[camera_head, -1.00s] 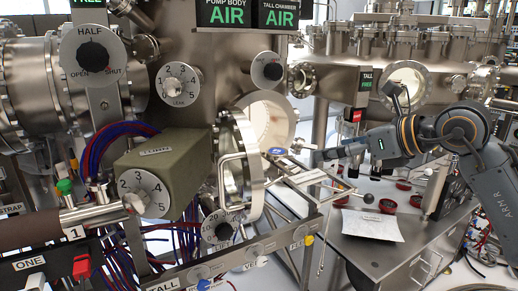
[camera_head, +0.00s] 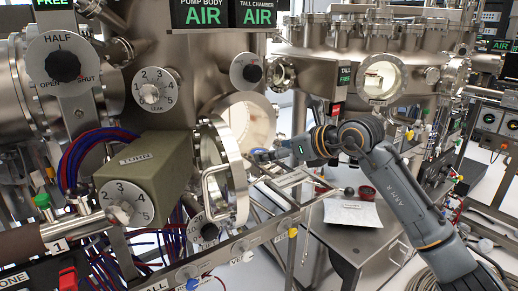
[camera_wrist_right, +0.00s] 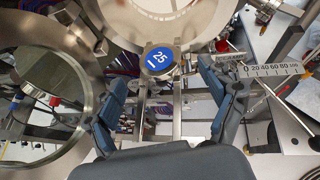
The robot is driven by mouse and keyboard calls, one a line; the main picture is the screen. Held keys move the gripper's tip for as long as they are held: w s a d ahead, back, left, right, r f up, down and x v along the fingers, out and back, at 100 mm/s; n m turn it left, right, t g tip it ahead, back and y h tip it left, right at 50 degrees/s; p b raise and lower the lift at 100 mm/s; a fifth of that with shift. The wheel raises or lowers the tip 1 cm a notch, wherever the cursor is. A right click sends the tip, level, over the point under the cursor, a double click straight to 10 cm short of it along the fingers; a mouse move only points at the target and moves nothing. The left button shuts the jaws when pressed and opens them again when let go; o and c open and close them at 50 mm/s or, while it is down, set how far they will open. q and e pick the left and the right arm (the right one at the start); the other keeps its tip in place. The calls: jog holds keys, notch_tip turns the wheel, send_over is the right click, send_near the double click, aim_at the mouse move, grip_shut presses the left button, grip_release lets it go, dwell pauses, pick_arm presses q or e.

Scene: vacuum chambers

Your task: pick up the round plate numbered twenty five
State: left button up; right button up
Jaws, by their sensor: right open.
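The round plate numbered 25 (camera_wrist_right: 160,60) has a blue face with white digits. In the right wrist view it sits at the upper middle, on a metal holder between two rails. My right gripper (camera_wrist_right: 162,80) is open, with its blue-grey fingers spread to either side below the plate and nothing between them. In the head view my right gripper (camera_head: 268,155) reaches in from the right, beside the open round chamber door (camera_head: 238,165). I cannot make out the plate there. My left gripper is not in view.
The open door's ring (camera_wrist_right: 88,45) lies close left of my right gripper. A scale bar (camera_wrist_right: 275,70) is at the right.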

aim_at(257, 151)
jog(key=x, duration=0.3)
jog(key=shift+w+a+p, duration=0.1)
jog(key=shift+a+p, duration=0.1)
jog(key=shift+p, duration=0.15)
jog(key=shift+d, duration=0.1)
jog(key=shift+c, duration=0.6)
jog(key=c, duration=1.1)
jog(key=shift+r, duration=0.15)
jog(key=shift+c, duration=1.3)
jog(key=shift+r, duration=0.1)
